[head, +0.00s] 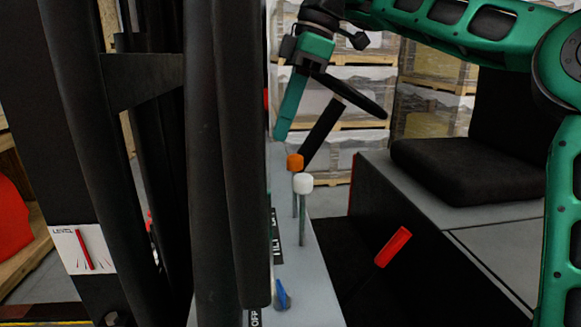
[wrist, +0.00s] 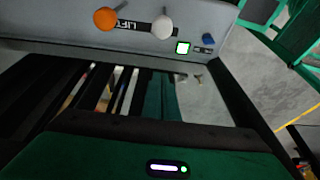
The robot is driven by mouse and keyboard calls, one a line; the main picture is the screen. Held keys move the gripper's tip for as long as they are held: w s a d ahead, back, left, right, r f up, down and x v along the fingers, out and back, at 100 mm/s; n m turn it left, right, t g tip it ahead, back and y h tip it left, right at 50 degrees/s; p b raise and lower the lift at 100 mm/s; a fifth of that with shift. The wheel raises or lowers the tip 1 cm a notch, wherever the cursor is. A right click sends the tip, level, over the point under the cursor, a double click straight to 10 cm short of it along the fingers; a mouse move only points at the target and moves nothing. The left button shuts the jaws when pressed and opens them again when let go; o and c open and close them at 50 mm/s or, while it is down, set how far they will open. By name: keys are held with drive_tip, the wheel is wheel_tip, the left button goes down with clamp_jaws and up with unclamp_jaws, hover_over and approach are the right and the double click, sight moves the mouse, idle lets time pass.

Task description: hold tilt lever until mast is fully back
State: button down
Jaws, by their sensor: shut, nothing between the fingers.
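Two levers stand on a grey console (head: 313,270): one with an orange knob (head: 295,162), one with a white knob (head: 303,182). A dark label that seems to read TILT (head: 275,236) lies by the white lever's base. In the wrist view, the orange knob (wrist: 105,19) and white knob (wrist: 162,25) flank a LIFT label (wrist: 138,26). The black mast (head: 215,150) fills the left. Its LEVEL plate (head: 72,250) has a red needle (head: 84,250), leaning slightly. My gripper (head: 282,136) is shut and empty, above the orange knob in the picture, apart from both knobs.
A black steering wheel (head: 350,95) stands behind the levers. A blue knob (head: 282,297) is at the console's near end. A red-handled lever (head: 393,246) and black seat (head: 465,168) are on the right. Wrapped pallets (head: 425,110) stand behind.

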drive_tip(key=shift+x, duration=4.45)
drive_tip(key=shift+d, duration=2.1)
